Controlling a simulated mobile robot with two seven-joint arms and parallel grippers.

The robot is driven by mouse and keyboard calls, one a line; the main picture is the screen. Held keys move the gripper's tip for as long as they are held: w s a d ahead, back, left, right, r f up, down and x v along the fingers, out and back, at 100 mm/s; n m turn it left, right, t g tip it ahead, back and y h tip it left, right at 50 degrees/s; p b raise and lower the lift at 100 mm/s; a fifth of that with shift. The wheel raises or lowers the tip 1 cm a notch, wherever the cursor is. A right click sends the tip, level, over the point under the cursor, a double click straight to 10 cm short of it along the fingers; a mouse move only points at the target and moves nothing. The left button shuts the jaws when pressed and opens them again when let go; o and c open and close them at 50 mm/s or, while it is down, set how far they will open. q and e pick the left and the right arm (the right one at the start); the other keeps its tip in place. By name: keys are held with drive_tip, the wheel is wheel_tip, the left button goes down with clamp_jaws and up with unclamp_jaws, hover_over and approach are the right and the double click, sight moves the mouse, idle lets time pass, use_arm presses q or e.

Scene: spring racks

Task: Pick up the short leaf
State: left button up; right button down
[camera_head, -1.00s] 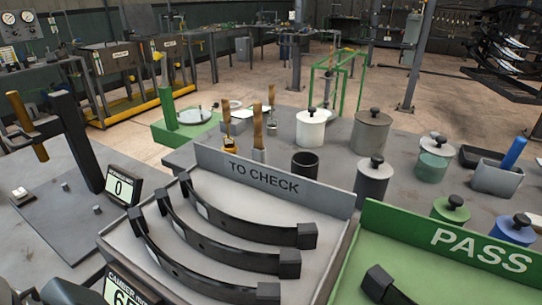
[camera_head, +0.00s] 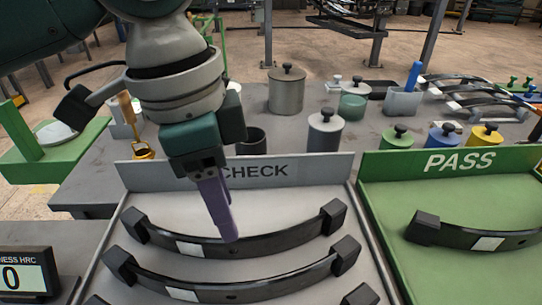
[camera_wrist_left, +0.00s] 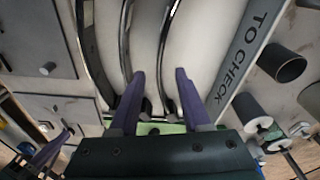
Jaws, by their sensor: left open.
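Three dark curved leaves with block ends lie in the grey TO CHECK tray (camera_head: 110,240). The leaf nearest the back wall (camera_head: 265,244) looks slightly shorter than the middle leaf (camera_head: 255,287); the front one is mostly cut off. My left gripper (camera_head: 228,238) points down over the back leaf, its purple finger covering part of it. In the left wrist view the gripper (camera_wrist_left: 157,85) is open and empty, with the back leaf (camera_wrist_left: 166,40) running up between its fingers. Whether the fingertips touch the leaf is unclear.
The green PASS tray (camera_head: 385,190) on the right holds one leaf (camera_head: 470,236). The grey tray's upright back wall (camera_head: 330,171) stands close behind the gripper. Lidded canisters (camera_head: 325,133) and a dark open cup (camera_head: 251,142) stand behind it. A hardness display (camera_head: 25,273) is at left.

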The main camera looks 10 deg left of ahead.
use_arm(q)
drive_tip(key=f, duration=0.7)
drive_tip(key=shift+w+d, duration=0.1)
drive_tip(key=shift+d, duration=0.3)
drive_tip(key=shift+r, duration=0.1)
clamp_jaws()
idle(0.7)
drive_tip(key=shift+w+r, duration=0.1)
